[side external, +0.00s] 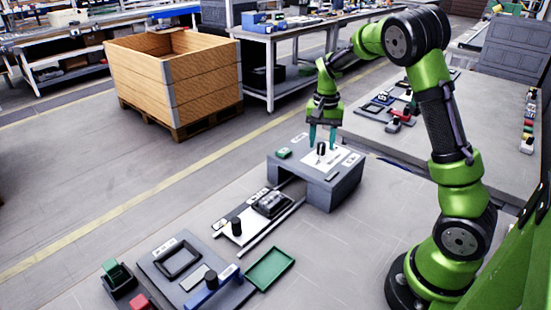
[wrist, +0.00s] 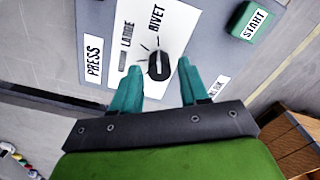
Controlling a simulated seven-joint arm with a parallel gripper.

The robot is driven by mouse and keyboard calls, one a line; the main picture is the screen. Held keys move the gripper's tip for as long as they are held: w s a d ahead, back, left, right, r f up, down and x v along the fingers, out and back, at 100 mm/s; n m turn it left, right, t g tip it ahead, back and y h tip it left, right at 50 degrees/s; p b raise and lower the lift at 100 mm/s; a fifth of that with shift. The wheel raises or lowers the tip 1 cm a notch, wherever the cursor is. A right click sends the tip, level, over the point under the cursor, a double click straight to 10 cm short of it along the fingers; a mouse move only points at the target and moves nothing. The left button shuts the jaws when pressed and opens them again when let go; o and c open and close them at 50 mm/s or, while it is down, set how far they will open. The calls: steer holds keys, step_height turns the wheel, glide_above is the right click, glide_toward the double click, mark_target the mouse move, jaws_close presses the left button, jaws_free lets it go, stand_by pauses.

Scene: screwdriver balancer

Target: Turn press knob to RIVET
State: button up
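The press knob (side external: 321,148) is a black upright knob on a white panel (side external: 343,158) atop the grey press box (side external: 340,195). In the wrist view the knob (wrist: 159,67) sits just beyond and between my teal fingertips. The RIVET label (wrist: 158,22) is above it, with another label (wrist: 127,33) to the left that seems to read LAMBE or similar. Small tick marks surround the knob; its exact pointing is hard to tell. My gripper (side external: 322,142) is open over the panel, also seen in the wrist view (wrist: 159,68), with gaps between both fingers and the knob.
A green START button (wrist: 249,21) and a PRESS label (wrist: 93,55) are on the box top. Nearer are a fixture with a black knob (side external: 236,228), a green tray (side external: 270,268) and a blue-handled station (side external: 212,280). A wooden crate (side external: 200,75) stands behind.

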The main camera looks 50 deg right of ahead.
mark_target(321, 145)
steer(key=shift+o, duration=0.4)
step_height(321, 145, up, 17)
stand_by(0.4)
steer(key=shift+f, duration=0.1)
steer(key=s+a+f+n+t+y, duration=0.1)
steer(key=s+a+f+n+t, duration=0.1)
steer(key=s+a, duration=0.5)
steer(key=s+a+f+n+t+y, duration=0.1)
steer(key=s+a+n+t, duration=0.4)
steer(key=a, duration=0.9)
steer(key=s+n, duration=0.1)
steer(key=s, duration=0.2)
steer(key=shift+s+f, duration=0.3)
steer(key=shift+f, duration=0.05)
